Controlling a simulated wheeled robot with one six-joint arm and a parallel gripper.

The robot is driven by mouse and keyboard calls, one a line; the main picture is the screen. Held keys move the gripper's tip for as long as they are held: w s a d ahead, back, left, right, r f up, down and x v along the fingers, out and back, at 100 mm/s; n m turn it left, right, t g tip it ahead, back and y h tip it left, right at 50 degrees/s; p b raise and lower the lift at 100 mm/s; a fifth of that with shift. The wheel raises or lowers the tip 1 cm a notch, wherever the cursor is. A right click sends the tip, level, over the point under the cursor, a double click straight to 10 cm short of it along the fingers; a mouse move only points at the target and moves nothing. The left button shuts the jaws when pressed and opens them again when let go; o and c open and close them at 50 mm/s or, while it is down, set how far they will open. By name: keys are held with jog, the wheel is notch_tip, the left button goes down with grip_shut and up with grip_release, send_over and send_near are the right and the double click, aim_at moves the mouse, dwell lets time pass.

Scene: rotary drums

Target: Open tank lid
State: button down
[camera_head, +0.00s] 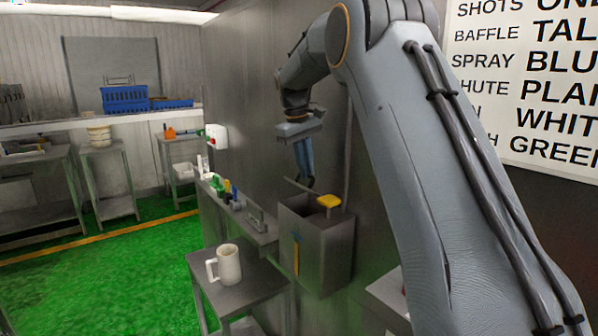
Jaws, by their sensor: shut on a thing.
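The tank (318,255) is a grey metal box against the wall panel, right of the picture's middle. Its top looks dark, and I cannot tell clearly how far the lid is raised. A thin grey bar (290,183), which looks like part of the lid, slants just above the tank's rear left rim. My gripper (306,184) points down over the tank, with its blue-grey fingers shut on this bar. The contact is small and partly hidden by the fingers. A yellow piece (328,201) sits at the tank's top, right of my fingertips.
A white mug (225,265) stands on a small metal table (248,286) in front of the tank. A narrow shelf (238,222) with small coloured items runs left of the tank. The green floor (120,270) is clear at left.

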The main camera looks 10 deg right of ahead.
jog(key=shift+w+d+f, duration=0.1)
jog(key=shift+w+d, duration=0.05)
jog(key=shift+d, duration=0.35)
jog(key=shift+w+d+f, duration=0.1)
jog(key=shift+d, duration=0.35)
jog(key=c, duration=1.8)
grip_release()
jog(key=shift+w+d, duration=0.15)
jog(key=shift+a+r, duration=0.25)
jog(key=shift+r, duration=0.25)
jog(key=shift+b+v, duration=1.2)
jog(key=shift+v, duration=2.4)
jog(key=shift+c, duration=0.2)
